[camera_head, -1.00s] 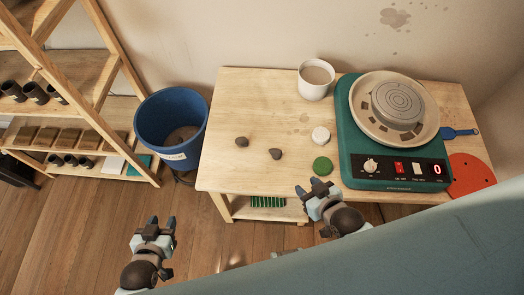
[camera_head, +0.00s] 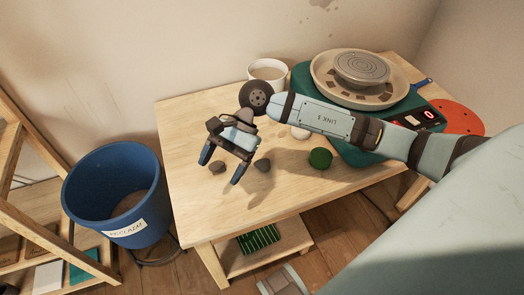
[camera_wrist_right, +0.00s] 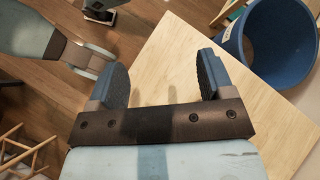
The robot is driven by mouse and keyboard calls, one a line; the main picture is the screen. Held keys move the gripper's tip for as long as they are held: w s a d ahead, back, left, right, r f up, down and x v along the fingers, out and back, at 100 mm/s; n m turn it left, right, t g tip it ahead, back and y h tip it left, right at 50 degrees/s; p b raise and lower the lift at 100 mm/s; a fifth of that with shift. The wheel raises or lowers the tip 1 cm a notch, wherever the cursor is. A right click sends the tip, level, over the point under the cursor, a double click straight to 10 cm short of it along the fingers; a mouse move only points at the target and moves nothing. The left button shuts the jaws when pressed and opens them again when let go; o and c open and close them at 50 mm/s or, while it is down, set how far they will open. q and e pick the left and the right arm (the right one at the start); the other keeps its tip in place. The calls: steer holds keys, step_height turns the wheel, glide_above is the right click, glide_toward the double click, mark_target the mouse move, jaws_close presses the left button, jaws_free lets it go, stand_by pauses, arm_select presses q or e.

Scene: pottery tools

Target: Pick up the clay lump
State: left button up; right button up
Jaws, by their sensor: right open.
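Two small dark lumps lie on the wooden table in the head view: one to the left (camera_head: 218,168), one to the right (camera_head: 262,165). I cannot tell which is the clay lump of the task. My right gripper (camera_head: 221,167) is open and empty, fingers pointing down, over the table's left part. In the head view the left lump shows between its fingertips and the right lump just right of the nearer finger. In the right wrist view the open fingers (camera_wrist_right: 162,72) are over bare wood, and neither lump shows. My left gripper is not clearly in view.
A green round piece (camera_head: 320,158) and a partly hidden white piece (camera_head: 300,132) lie right of the lumps. A white mug (camera_head: 268,72) and teal pottery wheel (camera_head: 358,148) stand behind and right. A blue bucket (camera_head: 85,200) stands left of the wooden table (camera_head: 205,220).

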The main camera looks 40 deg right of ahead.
steer(key=w+d+f+n+t+h+b, duration=0.1)
steer(key=w+d+f+n+h+b, duration=0.15)
steer(key=d+h, duration=0.2)
steer(key=n+t+h+b, duration=0.2)
steer(key=h, duration=0.3)
glide_toward(262, 161)
step_height(262, 161, down, 5)
steer(key=shift+d+r+b, duration=0.15)
steer(key=shift+r+b, duration=0.05)
steer(key=shift+b, duration=0.35)
step_height(262, 161, down, 5)
steer(key=shift+f+b, duration=0.1)
steer(key=shift+b, duration=0.5)
steer(key=shift+f, duration=0.3)
steer(key=shift+w, duration=0.1)
steer(key=shift+c, duration=0.6)
steer(key=c, duration=0.8)
steer(key=shift+r, duration=0.1)
steer(key=shift+c, duration=0.2)
steer(key=shift+r, duration=0.55)
arm_select(q)
step_height(262, 161, down, 4)
steer(key=p, duration=0.3)
steer(key=shift+d+f, duration=0.1)
arm_select(e)
step_height(262, 161, up, 19)
